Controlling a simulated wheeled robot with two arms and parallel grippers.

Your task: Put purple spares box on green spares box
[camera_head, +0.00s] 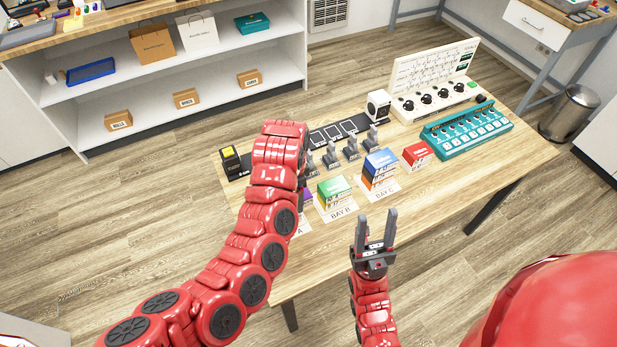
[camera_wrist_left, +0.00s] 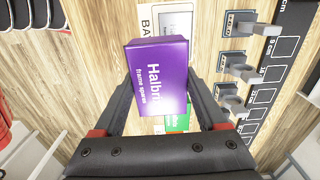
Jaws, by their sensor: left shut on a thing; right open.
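The purple spares box (camera_wrist_left: 158,75) is between the fingers of my left gripper (camera_wrist_left: 160,90), which is shut on it. In the head view only a sliver of the purple box (camera_head: 306,196) shows beside my red left arm, which hides most of that gripper. The green spares box (camera_head: 335,186) is on the BAY B card on the table, just right of the purple box. A little of the green box (camera_wrist_left: 177,120) shows past the purple one in the left wrist view. My right gripper (camera_head: 377,222) is open and empty near the table's front edge.
A blue-topped box (camera_head: 381,161) is at BAY C, with a red box (camera_head: 417,155) to its right. Grey clamp-like pieces (camera_head: 350,148) stand behind the boxes. A teal switch unit (camera_head: 467,130) and a white control panel (camera_head: 435,85) occupy the right and back.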

